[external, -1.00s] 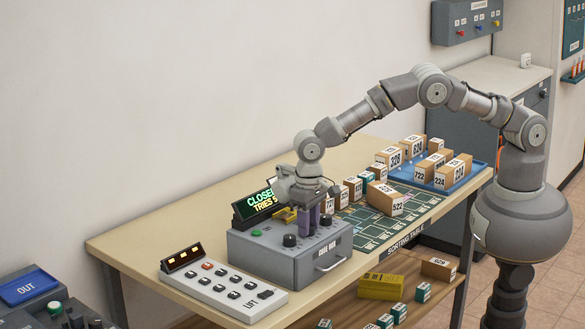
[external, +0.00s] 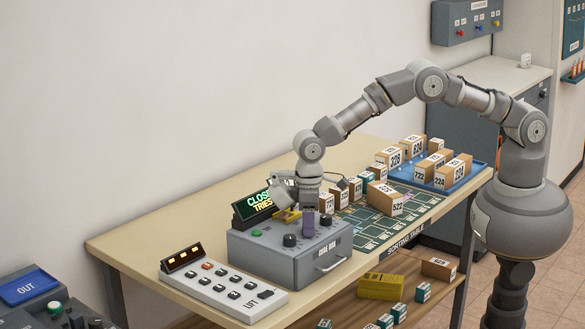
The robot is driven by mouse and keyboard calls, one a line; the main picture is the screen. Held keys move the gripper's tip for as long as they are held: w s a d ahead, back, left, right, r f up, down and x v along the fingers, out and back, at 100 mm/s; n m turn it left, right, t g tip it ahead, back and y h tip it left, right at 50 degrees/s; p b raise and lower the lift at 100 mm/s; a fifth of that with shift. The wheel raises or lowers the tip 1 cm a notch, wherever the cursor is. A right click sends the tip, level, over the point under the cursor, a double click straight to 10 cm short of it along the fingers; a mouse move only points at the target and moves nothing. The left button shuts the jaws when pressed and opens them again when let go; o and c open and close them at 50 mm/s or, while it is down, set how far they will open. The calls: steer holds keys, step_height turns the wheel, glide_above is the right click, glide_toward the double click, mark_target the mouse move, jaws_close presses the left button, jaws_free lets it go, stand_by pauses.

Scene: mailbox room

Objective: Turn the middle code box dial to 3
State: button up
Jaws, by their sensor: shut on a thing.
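The grey code box (external: 290,262) stands on the table with a green button (external: 257,233) and dark dials on its top. The near-left dial (external: 289,240) and the far-right dial (external: 326,221) show. The middle dial between them is hidden by my gripper (external: 309,230), so its number cannot be read. My gripper points straight down, its purple fingers shut on the middle dial. A display (external: 252,207) behind the box shows green "CLOSED" and yellow "TRIES" text, partly covered by my wrist.
A white lift panel with buttons (external: 222,290) lies left of the box. Numbered parcels (external: 384,198) and a green sorting mat (external: 373,236) are to the right, with a blue tray (external: 481,175) beyond. A yellow item (external: 287,215) sits behind the dials.

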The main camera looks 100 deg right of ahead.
stand_by(0.5)
steer(key=o, duration=1)
steer(key=shift+o, duration=0.2)
step_height(320, 180, up, 8)
steer(key=shift+f+p, duration=0.1)
steer(key=shift+p, duration=0.65)
steer(key=shift+w, duration=0.1)
